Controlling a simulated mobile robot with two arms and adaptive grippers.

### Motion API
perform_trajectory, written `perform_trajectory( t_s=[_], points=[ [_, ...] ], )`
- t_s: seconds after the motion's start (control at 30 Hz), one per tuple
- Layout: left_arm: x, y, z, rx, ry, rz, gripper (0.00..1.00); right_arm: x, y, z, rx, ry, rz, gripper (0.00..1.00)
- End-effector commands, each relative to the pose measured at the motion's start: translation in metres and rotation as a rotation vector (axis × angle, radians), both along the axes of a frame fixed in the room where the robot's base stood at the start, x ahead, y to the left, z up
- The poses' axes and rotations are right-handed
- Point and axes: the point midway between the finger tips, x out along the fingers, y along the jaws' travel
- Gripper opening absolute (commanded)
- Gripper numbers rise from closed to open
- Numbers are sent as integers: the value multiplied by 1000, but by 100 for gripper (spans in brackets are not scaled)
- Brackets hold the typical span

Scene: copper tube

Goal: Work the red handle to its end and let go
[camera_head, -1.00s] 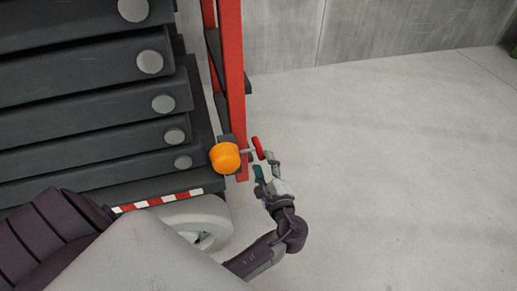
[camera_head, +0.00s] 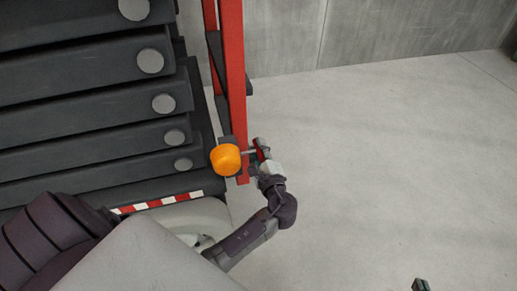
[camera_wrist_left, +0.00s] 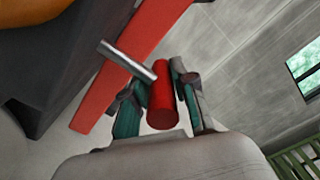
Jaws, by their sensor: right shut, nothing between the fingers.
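The red handle (camera_head: 261,149) is a short red cylinder on a metal rod beside the red upright of a dark machine. It also shows in the left wrist view (camera_wrist_left: 162,95), with the rod (camera_wrist_left: 127,60) meeting it from the left. My left gripper (camera_head: 264,158) is at the handle, its fingers (camera_wrist_left: 160,100) on either side of it. Whether both fingers press on it I cannot tell. The tip of my right gripper (camera_head: 421,285) shows at the bottom edge, shut and empty, far from the handle.
An orange rounded part (camera_head: 225,158) sits just left of the handle. The red upright (camera_head: 232,80) and dark stacked slabs (camera_head: 90,110) fill the left side. The concrete floor (camera_head: 390,160) on the right is clear up to the grey wall (camera_head: 380,30).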

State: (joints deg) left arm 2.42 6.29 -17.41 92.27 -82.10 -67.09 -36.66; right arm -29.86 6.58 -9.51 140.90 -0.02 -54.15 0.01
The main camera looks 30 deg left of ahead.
Motion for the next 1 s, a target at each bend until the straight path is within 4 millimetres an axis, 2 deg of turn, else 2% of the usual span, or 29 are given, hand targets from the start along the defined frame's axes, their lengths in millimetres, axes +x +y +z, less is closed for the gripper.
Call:
perform_trajectory(
  t_s=[0.03, 0.1, 0.4, 0.7, 0.97, 1.0],
  points=[
    [0, 0, 0, 1, 1, 0, 7, 0, 0, 0, 0, 1, 0, 0],
    [0, 0, 0, 1, 1, 0, 0, 0, 0, 0, 0, 1, 0, 0],
    [2, -3, -1, 0, 1, 1, 0, 0, 0, -1, 1, -4, 0, 0],
    [27, -24, -1, 0, 2, 0, 0, 21, 10, 27, 45, -189, 14, 0],
    [28, -25, 0, 1, 2, -3, 0, 22, 10, 29, 45, -192, 14, 0],
    [28, -25, 0, 1, 2, -4, 28, 22, 10, 29, 45, -192, 14, 0]
  ],
)
